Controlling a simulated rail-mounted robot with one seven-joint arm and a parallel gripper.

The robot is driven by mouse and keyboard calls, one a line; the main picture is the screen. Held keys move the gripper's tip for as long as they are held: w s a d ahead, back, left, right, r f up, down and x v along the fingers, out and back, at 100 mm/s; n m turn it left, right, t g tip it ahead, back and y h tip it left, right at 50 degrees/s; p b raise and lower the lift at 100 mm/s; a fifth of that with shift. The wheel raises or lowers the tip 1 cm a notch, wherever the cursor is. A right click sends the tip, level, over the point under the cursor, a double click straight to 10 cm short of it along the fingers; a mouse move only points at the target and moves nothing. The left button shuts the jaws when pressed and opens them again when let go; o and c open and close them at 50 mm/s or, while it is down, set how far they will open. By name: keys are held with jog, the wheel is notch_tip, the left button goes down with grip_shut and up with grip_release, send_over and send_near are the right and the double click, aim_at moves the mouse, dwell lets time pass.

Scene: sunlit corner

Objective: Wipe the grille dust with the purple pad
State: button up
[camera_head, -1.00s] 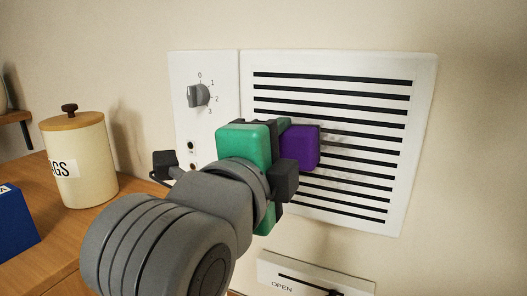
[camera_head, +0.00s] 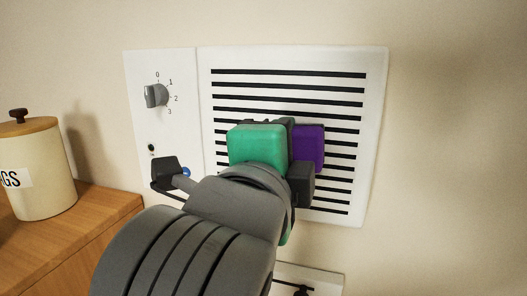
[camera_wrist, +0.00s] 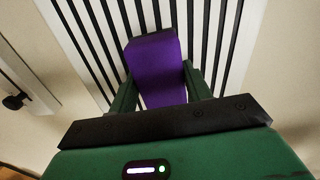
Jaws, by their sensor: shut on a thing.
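The purple pad (camera_head: 309,148) is gripped between the fingers of my gripper (camera_head: 292,155), which is shut on it. In the wrist view the pad (camera_wrist: 157,70) stands out from between two green fingers, its far end over the slats. The white grille (camera_head: 376,130) with black horizontal slots is on the wall. The pad is in front of its middle-right part, at or very close to the surface; I cannot tell if it touches. No grille dust shows clearly now; the area behind the pad and gripper is hidden.
Left of the grille is a panel with a numbered knob (camera_head: 155,95). Below is a slider plate marked OPEN earlier (camera_head: 325,279), partly hidden by my arm. A cream canister (camera_head: 42,180) stands on the wooden counter (camera_head: 100,215) at left. The wall right of the grille is clear.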

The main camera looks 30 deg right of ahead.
aim_at(339, 148)
jog(key=shift+s+d, duration=0.8)
jog(key=shift+s, duration=0.3)
jog(key=shift+s+d, duration=1.2)
jog(key=shift+s, duration=0.1)
jog(key=shift+b+v, duration=0.35)
jog(key=shift+v, duration=2.65)
jog(key=v, duration=0.3)
